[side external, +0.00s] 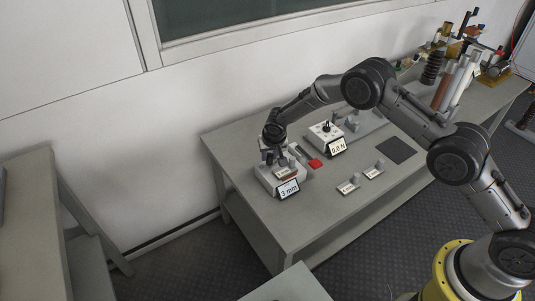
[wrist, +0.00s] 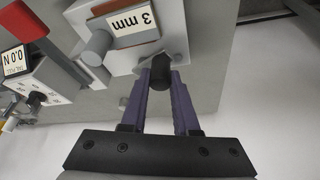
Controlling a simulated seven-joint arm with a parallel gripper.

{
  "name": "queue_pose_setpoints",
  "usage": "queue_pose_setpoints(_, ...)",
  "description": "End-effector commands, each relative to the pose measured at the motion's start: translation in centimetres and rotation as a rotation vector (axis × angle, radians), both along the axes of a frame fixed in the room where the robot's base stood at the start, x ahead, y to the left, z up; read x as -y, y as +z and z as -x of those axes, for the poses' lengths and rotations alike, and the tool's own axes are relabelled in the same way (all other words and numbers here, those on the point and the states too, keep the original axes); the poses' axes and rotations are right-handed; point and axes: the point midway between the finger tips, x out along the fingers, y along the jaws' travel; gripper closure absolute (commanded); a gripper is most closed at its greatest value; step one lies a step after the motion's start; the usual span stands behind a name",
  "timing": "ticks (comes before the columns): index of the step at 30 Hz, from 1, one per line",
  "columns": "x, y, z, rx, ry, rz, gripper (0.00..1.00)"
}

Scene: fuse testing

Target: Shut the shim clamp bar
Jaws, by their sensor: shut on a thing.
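The shim clamp is a pale block (side external: 268,184) with a "3 mm" label, near the left end of the grey table in the side view. In the wrist view the clamp block (wrist: 172,25) is at the top, its label upside down. My gripper (wrist: 159,76) has its two purple fingers on either side of a dark round handle (wrist: 154,71) at the clamp's edge and is shut on it. In the side view my gripper (side external: 270,150) comes down onto the back of the clamp. The bar itself is mostly hidden, so I cannot tell its angle.
A tester (side external: 323,132) reading "0.0 N" stands to the right of the clamp, with a red piece (side external: 316,163) between them. Two small labelled stands (side external: 348,186) (side external: 374,170) are near the front edge. A dark mat (side external: 397,150) lies further right.

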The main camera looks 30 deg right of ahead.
Motion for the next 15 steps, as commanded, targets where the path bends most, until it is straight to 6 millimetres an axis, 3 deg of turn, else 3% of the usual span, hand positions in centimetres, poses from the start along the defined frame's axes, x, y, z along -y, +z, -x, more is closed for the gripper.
queue_pose_setpoints(15, 0.81, 0.04, 1.12, -0.001, 0.354, -0.002, 1.00)
